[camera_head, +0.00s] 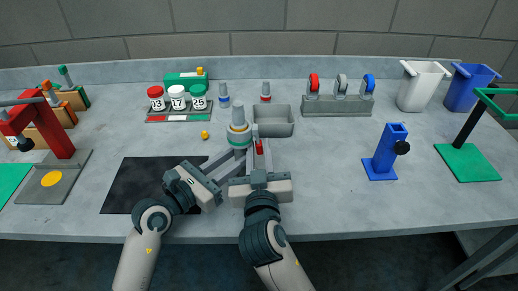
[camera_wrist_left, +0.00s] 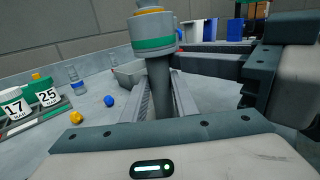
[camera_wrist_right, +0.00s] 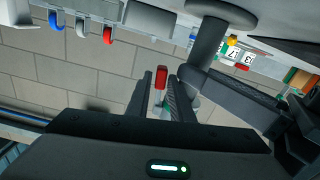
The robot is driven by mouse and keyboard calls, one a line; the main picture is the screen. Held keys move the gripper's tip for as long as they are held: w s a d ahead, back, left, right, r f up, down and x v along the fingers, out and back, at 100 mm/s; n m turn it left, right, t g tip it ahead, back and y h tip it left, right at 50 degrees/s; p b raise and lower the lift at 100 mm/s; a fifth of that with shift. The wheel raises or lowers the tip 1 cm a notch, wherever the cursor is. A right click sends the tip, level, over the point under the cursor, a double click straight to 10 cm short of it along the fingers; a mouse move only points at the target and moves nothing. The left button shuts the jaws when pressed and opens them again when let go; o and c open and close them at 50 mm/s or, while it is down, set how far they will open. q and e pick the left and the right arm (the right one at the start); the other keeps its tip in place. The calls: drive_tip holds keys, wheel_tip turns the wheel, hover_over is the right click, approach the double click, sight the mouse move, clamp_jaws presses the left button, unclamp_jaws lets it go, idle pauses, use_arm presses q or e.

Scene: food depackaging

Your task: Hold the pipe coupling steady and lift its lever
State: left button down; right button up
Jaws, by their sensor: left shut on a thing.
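The pipe coupling (camera_head: 238,130) stands upright near the middle of the table, a grey cylinder with a green band. It also shows in the left wrist view (camera_wrist_left: 154,36). My left gripper (camera_head: 234,152) is shut on its narrower grey pipe below the band. The red lever (camera_head: 259,147) is on the coupling's right side. In the right wrist view the lever (camera_wrist_right: 160,80) lies between the fingers of my right gripper (camera_wrist_right: 161,80), which are apart with narrow gaps beside it. The lever's joint to the coupling is hidden.
A grey bin (camera_head: 274,122) stands just behind the lever. A rack of lidded jars (camera_head: 177,112) is at back left, a black mat (camera_head: 140,184) at front left. A blue stand (camera_head: 386,152) is to the right. The table between the lever and the stand is clear.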

drive_tip(key=shift+c, duration=0.6)
clamp_jaws()
